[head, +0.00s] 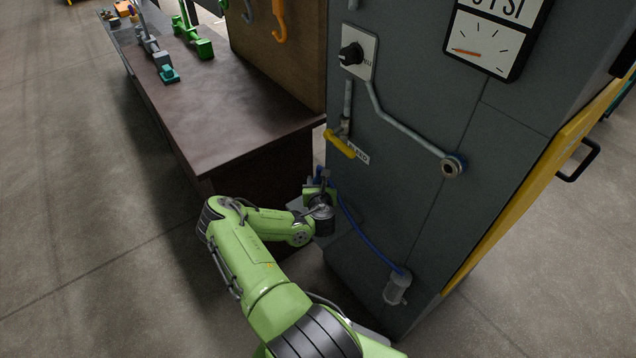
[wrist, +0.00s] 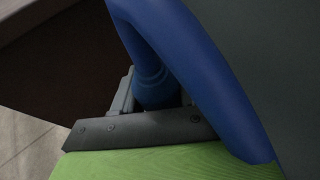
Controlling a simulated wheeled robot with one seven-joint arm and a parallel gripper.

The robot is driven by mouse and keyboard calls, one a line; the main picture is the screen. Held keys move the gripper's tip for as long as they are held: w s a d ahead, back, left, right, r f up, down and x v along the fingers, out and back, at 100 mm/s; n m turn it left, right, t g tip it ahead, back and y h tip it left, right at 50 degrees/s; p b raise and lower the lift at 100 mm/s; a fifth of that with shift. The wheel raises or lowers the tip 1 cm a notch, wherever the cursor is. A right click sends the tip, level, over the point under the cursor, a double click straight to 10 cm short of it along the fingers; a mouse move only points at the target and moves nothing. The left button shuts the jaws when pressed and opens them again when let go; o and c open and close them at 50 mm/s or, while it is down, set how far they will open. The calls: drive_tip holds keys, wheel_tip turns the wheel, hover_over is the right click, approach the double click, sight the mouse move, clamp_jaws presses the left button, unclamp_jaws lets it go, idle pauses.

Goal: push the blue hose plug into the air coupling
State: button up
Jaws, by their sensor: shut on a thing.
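My gripper (head: 325,179) is by the lower left edge of the grey cabinet, below the yellow lever. In the wrist view it (wrist: 152,98) is shut on the blue hose plug (wrist: 154,88), whose ribbed body sits between the fingers. The plug's tip is hidden. The blue hose (wrist: 200,75) arches over the gripper in the wrist view, and in the head view the hose (head: 362,233) hangs along the cabinet front. The air coupling (head: 453,167), a round metal fitting with a blue ring at the grey pipe's end, is right of and above my gripper, well apart from the plug.
The grey cabinet (head: 420,120) carries a yellow lever (head: 340,143), a black knob (head: 352,53) and a gauge (head: 488,40). A pale cylinder (head: 397,288) is at the hose's lower end. A brown bench (head: 215,115) stands left. Floor is clear at left.

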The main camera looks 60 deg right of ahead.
wheel_tip(320, 180, up, 5)
drive_tip(key=p, duration=0.5)
drive_tip(key=shift+r, duration=0.2)
idle(0.3)
idle(0.5)
drive_tip(key=w+a+r+n+t+y, duration=0.1)
drive_tip(key=w+a+n+t+y, duration=0.2)
drive_tip(key=w+a, duration=0.65)
drive_tip(key=w+a+n+t+y, duration=0.25)
drive_tip(key=w+a, duration=0.45)
drive_tip(key=a, duration=0.5)
drive_tip(key=w+a+r+n+t+y, duration=0.1)
drive_tip(key=a+r+n+y, duration=0.1)
drive_tip(key=a, duration=1.1)
drive_tip(key=w+a+r+n+y, duration=0.1)
drive_tip(key=a+n+y, duration=0.3)
drive_tip(key=a, duration=0.9)
drive_tip(key=shift+w+a+r+n+t+y, duration=0.15)
drive_tip(key=shift+a+r+n+t+y, duration=0.2)
drive_tip(key=shift+r, duration=0.4)
